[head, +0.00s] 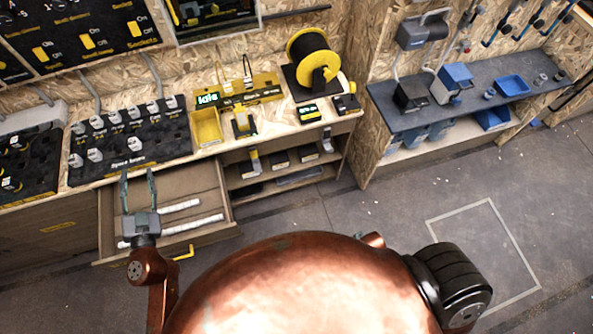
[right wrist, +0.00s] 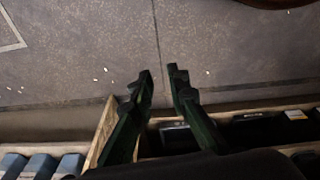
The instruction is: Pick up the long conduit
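An open wooden drawer (head: 107,212) holds two white conduits. The long conduit (head: 195,224) lies nearer the drawer's front, running left to right at a slant. The shorter conduit (head: 180,207) lies behind it. My left gripper (head: 138,174) appears over the drawer's left half, its fingers pointing up the picture, apart and empty. Its wrist hides part of the long conduit near its left end. My right gripper (right wrist: 160,72) shows in the right wrist view with a gap between its fingertips and nothing between them. I cannot make it out in the head view.
The workbench above the drawer carries a black switch board (head: 130,140), a yellow bin (head: 206,127) and a cable spool (head: 313,58). Shelves with small items (head: 280,160) stand right of the drawer. A blue-grey side bench (head: 470,105) is at right. Much floor is clear.

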